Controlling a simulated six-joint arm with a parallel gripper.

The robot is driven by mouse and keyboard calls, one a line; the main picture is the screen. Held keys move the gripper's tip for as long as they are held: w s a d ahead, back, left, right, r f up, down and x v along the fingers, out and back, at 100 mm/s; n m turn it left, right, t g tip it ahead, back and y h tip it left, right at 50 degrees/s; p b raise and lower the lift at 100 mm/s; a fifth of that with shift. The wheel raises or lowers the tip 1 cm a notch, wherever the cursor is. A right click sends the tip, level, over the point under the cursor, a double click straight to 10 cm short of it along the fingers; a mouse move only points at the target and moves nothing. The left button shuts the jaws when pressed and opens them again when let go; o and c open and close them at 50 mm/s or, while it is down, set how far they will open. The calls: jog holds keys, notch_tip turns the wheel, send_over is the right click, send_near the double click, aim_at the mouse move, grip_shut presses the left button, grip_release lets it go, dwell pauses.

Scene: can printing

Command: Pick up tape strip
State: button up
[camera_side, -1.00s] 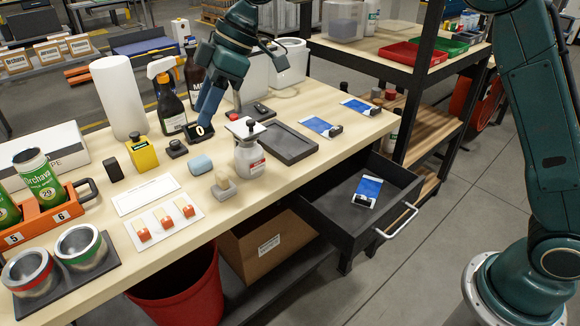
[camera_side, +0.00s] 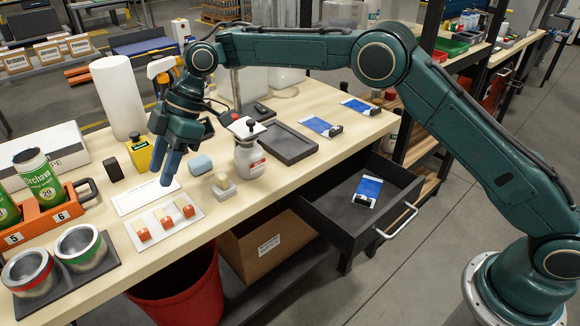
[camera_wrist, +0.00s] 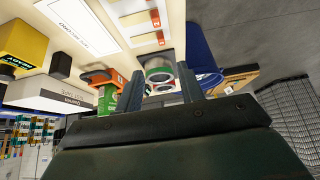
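Three small orange-and-cream tape strips (camera_side: 164,218) lie in a row on a white card (camera_side: 152,240) near the bench's front edge. They also show at the top of the wrist view (camera_wrist: 156,18). My gripper (camera_side: 166,178) is above the bench, behind and slightly above the card, with its fingers pointing down. In the wrist view its two fingers (camera_wrist: 160,82) are apart with nothing between them. No strip is touched by the gripper.
A white record sheet (camera_side: 135,201) lies behind the card, partly under my gripper. Two metal cans (camera_side: 80,247) sit in a dark holder at the left.

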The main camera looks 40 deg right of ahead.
send_near(143, 231)
jog(key=x, duration=0.3)
jog(key=shift+w+a+f, duration=0.1)
jog(key=shift+w+f, duration=0.05)
jog(key=shift+f, duration=0.1)
jog(key=shift+x, duration=2.65)
grip_shut()
